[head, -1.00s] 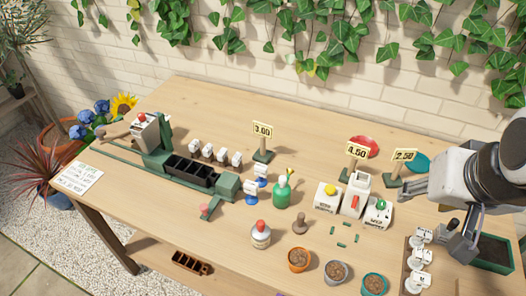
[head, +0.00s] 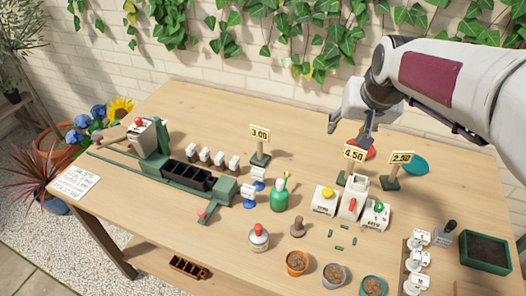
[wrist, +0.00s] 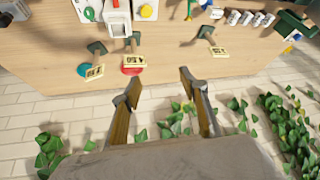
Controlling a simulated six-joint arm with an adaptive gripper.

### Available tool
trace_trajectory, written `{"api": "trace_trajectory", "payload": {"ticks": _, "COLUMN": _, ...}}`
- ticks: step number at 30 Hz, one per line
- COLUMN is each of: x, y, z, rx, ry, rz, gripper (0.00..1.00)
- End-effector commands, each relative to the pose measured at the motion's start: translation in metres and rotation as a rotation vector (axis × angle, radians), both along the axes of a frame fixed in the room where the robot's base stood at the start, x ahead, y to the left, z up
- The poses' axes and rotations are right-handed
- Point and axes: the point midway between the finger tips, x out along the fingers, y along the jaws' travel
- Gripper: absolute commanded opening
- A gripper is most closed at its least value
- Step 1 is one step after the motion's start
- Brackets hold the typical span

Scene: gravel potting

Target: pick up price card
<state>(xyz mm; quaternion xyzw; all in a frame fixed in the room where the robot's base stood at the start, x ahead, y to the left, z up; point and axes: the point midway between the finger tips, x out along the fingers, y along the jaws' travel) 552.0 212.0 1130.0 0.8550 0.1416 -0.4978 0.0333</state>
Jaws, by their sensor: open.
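Three yellow price cards stand on green bases along the back of the table. The 3.00 card (head: 260,133) is left of the others, the 4.50 card (head: 354,153) is in the middle, and the 2.50 card (head: 402,157) is to the right. In the wrist view the 4.50 card (wrist: 134,61), the 2.50 card (wrist: 95,71) and the 3.00 card (wrist: 218,51) show beyond the fingertips. My gripper (head: 348,130) is open and empty, above the table's back edge and near the 4.50 card. It also shows in the wrist view (wrist: 158,85), apart from every card.
White boxes with coloured knobs (head: 325,201) stand in front of the 4.50 card. A red disc (head: 369,153) and a teal disc (head: 415,165) lie behind the cards. A green watering bottle (head: 280,197) is nearby. The ivy-covered wall (head: 290,75) rises behind the table.

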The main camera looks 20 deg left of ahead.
Motion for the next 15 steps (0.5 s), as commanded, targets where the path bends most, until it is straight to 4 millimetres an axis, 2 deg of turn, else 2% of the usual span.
{"api": "trace_trajectory", "payload": {"ticks": 6, "x": 0.031, "y": 0.045, "z": -0.024, "rx": 0.01, "ry": 0.002, "rz": 0.037, "gripper": 0.44}}
{"api": "trace_trajectory", "payload": {"ticks": 15, "x": 0.063, "y": 0.109, "z": -0.064, "rx": 0.026, "ry": 0.001, "rz": 0.085, "gripper": 0.44}}
